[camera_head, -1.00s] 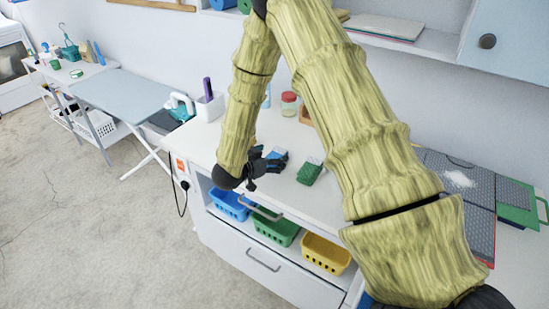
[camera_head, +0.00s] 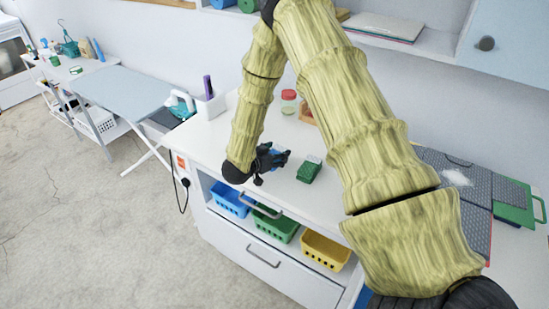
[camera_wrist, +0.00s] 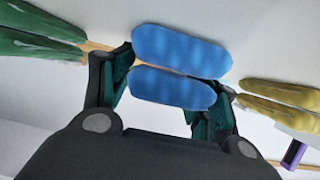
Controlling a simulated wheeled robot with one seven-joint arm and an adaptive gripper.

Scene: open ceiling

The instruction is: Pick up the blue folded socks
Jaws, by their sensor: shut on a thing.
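The blue folded socks (camera_wrist: 180,50) show as two rounded blue rolls in the wrist view, held between the fingers of my gripper (camera_wrist: 168,92). In the head view my gripper (camera_head: 271,160) is low over the white counter, and only a bit of the blue socks shows past its dark fingers. I cannot tell whether the socks still touch the counter. Green folded socks (camera_head: 309,171) lie just right of my gripper and show at the left of the wrist view (camera_wrist: 40,45). Yellow folded socks (camera_wrist: 280,105) are at the right of the wrist view.
The white counter (camera_head: 225,135) holds a jar with a red lid (camera_head: 289,101) and a white holder (camera_head: 210,105) at the back. Blue (camera_head: 230,201), green (camera_head: 277,226) and yellow (camera_head: 325,251) baskets stand on the shelf below. An ironing board (camera_head: 120,90) is at left.

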